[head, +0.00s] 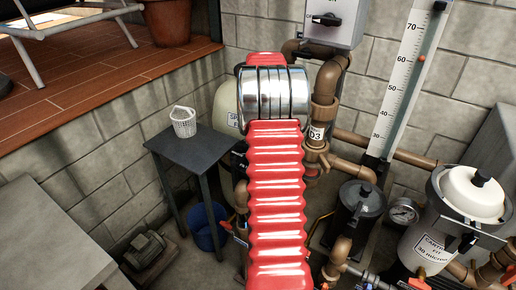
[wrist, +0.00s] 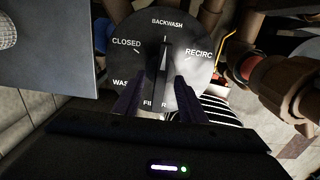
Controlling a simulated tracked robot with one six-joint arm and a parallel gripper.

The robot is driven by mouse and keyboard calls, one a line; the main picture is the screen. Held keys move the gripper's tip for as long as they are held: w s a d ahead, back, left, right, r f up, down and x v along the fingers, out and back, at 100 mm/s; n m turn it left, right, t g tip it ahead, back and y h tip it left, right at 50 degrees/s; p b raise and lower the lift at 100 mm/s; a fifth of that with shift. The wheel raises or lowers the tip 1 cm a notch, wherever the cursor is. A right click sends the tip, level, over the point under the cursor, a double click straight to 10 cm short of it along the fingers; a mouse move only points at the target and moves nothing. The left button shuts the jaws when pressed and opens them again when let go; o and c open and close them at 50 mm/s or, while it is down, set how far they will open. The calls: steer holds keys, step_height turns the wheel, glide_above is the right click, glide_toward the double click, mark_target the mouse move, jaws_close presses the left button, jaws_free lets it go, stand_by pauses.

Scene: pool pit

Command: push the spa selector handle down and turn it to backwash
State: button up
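The spa selector dial (wrist: 205,72) is a round dark plate in the wrist view. It reads BACKWASH at the top, CLOSED at left and RECIRC at right; two lower labels are partly covered. Its black handle (wrist: 164,68) lies along the line between BACKWASH and the bottom label. I cannot tell which end is the pointer, or whether it is pressed down. My gripper (wrist: 160,82) is open, with one dark finger on each side of the handle and visible gaps between. In the head view my red arm hides the selector and gripper.
A dark stand (head: 188,151) with a white basket (head: 184,122) is left of my arm, above a blue bucket (head: 205,230). Brown pipes (head: 323,85) and a black-lidded canister (head: 360,205) crowd the right. A pipe fitting (wrist: 283,88) is right of the dial.

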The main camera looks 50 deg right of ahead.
steer(key=shift+r, duration=2.8)
steer(key=shift+a+r, duration=0.1)
steer(key=shift+a, duration=0.05)
steer(key=a+r+m+t, duration=0.1)
steer(key=a+r+m, duration=0.25)
steer(key=a, duration=0.55)
steer(key=a+r+m+t+h, duration=0.15)
steer(key=a+r, duration=0.25)
steer(key=a, duration=0.6)
steer(key=a+r+m, duration=0.3)
steer(key=a+m, duration=0.1)
steer(key=a, duration=0.5)
steer(key=s+a+f+m+t, duration=0.1)
steer(key=s+a+m, duration=0.4)
steer(key=a, duration=0.5)
steer(key=s+a+f+m+t+y, duration=0.1)
steer(key=s+a+f+m+t, duration=0.1)
steer(key=s+a+m, duration=0.3)
steer(key=s+a+f, duration=0.1)
steer(key=s+a, duration=0.3)
steer(key=a, duration=0.2)
steer(key=shift+f, duration=0.15)
